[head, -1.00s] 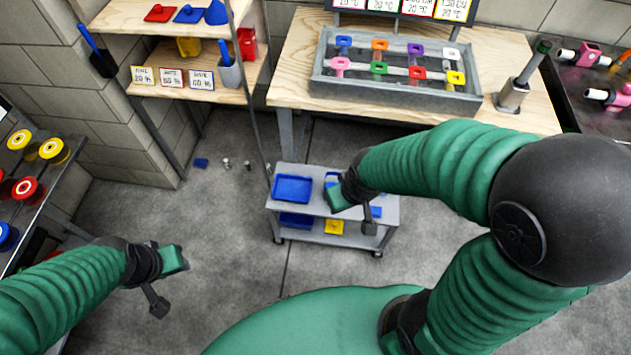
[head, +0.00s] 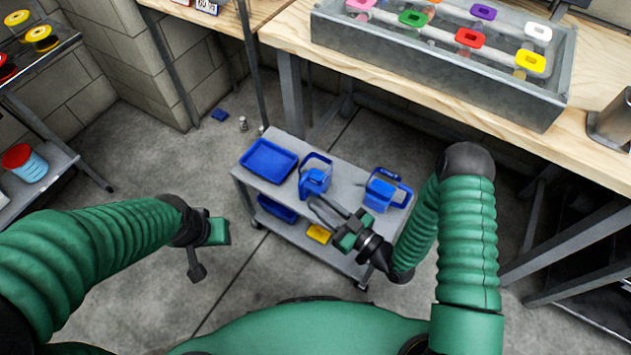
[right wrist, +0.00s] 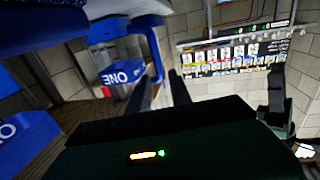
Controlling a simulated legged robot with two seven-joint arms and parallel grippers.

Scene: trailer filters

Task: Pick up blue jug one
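Two blue jugs with handles stand on the top shelf of a grey cart in the head view: a left blue jug (head: 315,181) and a right blue jug (head: 380,196). Their labels are too small to read there. In the right wrist view a blue jug (right wrist: 122,75) with white "ONE" lettering is just left of the fingers. My right gripper (head: 322,208) reaches over the cart, near the left jug's lower right side. Its two fingers (right wrist: 163,90) are apart with nothing between them. My left gripper (head: 207,250) hangs left of the cart; its fingers are unclear.
A blue tray (head: 269,160) sits on the cart's top left. The lower shelf holds a blue tray (head: 277,209) and a yellow item (head: 318,233). A wooden workbench (head: 400,85) with a metal trough (head: 440,65) stands behind.

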